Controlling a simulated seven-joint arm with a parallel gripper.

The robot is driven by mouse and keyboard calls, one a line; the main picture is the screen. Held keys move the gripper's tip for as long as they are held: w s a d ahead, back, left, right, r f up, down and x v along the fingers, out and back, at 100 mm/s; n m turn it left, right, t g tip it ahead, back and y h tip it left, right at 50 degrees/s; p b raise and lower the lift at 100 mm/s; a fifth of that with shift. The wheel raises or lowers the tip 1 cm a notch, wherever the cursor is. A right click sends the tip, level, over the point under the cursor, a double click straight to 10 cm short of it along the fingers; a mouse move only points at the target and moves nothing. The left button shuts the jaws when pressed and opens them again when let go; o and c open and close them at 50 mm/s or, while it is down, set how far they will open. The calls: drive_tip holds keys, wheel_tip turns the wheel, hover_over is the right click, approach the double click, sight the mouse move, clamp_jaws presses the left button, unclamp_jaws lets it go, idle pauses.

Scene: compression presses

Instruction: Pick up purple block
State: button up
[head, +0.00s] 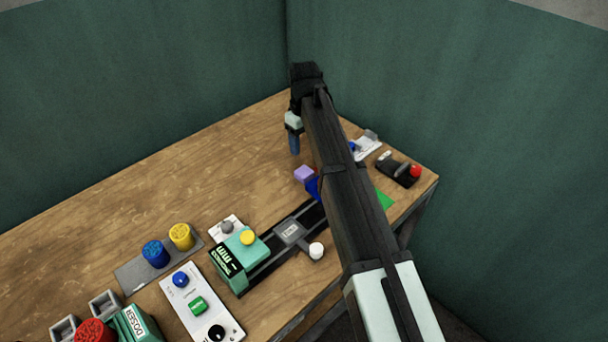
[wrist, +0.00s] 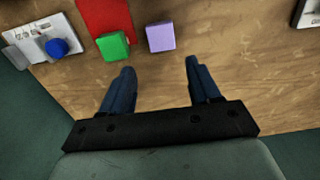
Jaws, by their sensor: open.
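The purple block (head: 304,174) lies on the wooden table, just left of my arm in the head view. In the wrist view the purple block (wrist: 161,37) is ahead of my fingertips, roughly centred between them and clear of both. My gripper (wrist: 158,68) is open, with two blue fingers apart and nothing between them. In the head view my gripper (head: 294,146) hangs over the table beyond the block, and its fingers partly overlap each other.
A white panel with a blue button (wrist: 57,47) is farther left. The press (head: 241,254) and control panel (head: 200,303) stand nearer the camera. Bare table lies left of my gripper.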

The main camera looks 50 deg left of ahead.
hover_over(304, 171)
wheel_tip(304, 171, down, 6)
drive_tip(key=shift+w+a+f, duration=0.15)
drive_tip(key=shift+d+f, duration=0.2)
drive_tip(key=shift+f, duration=2.45)
drive_tip(key=shift+c, duration=0.2)
drive_tip(key=c, duration=0.8)
